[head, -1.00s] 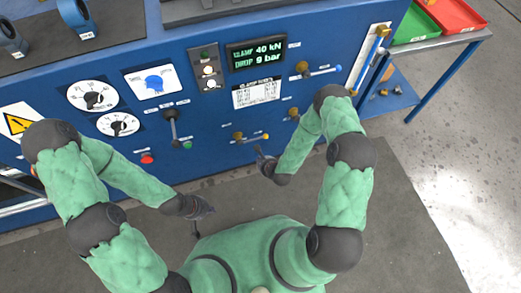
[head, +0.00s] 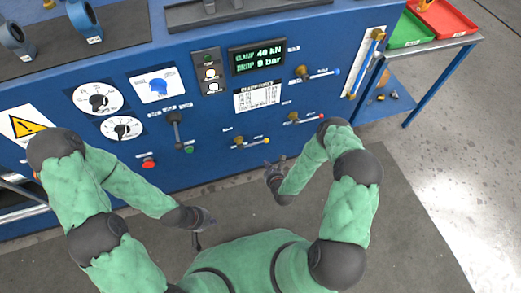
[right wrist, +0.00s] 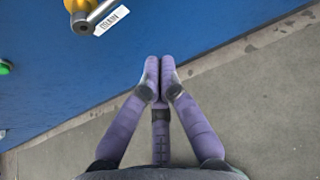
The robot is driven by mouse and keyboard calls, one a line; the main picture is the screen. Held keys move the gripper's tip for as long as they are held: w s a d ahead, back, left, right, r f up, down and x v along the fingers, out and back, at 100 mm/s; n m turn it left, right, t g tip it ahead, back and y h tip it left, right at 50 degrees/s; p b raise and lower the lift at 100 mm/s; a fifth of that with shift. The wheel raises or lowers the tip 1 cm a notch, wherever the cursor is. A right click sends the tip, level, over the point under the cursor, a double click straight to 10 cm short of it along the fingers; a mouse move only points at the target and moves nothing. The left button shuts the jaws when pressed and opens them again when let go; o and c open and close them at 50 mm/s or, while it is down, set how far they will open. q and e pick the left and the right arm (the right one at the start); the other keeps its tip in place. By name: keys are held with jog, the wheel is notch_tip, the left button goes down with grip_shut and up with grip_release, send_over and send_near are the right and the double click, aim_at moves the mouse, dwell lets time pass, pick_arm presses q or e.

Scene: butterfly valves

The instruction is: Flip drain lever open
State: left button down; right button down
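The drain valve (head: 239,141) is a small brass valve low on the blue panel. In the right wrist view the brass valve (right wrist: 80,5) and the grey lever (right wrist: 97,14) show at the top edge beside a DRAIN label (right wrist: 112,20), partly cut off. My right gripper (right wrist: 159,66) has its fingertips together and is empty, apart from the lever. In the head view it is below and right of the valve. My left gripper (head: 207,217) is low and left, away from the panel; its fingers are unclear.
Two more brass valves with levers (head: 318,72) (head: 310,119) sit right of the drain valve. A black lever (head: 176,130), a red button (head: 148,162) and a green button (head: 189,150) are to its left. Floor in front of the panel is clear.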

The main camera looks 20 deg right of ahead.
aim_at(254, 144)
jog(key=b+x, duration=0.5)
jog(key=x, duration=0.5)
jog(key=shift+w+r, duration=0.2)
jog(key=shift+r, duration=0.75)
jog(key=shift+w+r, duration=0.15)
jog(key=shift+r, duration=0.85)
jog(key=shift+r+n+h+p, duration=0.3)
jog(key=shift+n+h+p, duration=0.05)
jog(key=shift+n+h, duration=0.05)
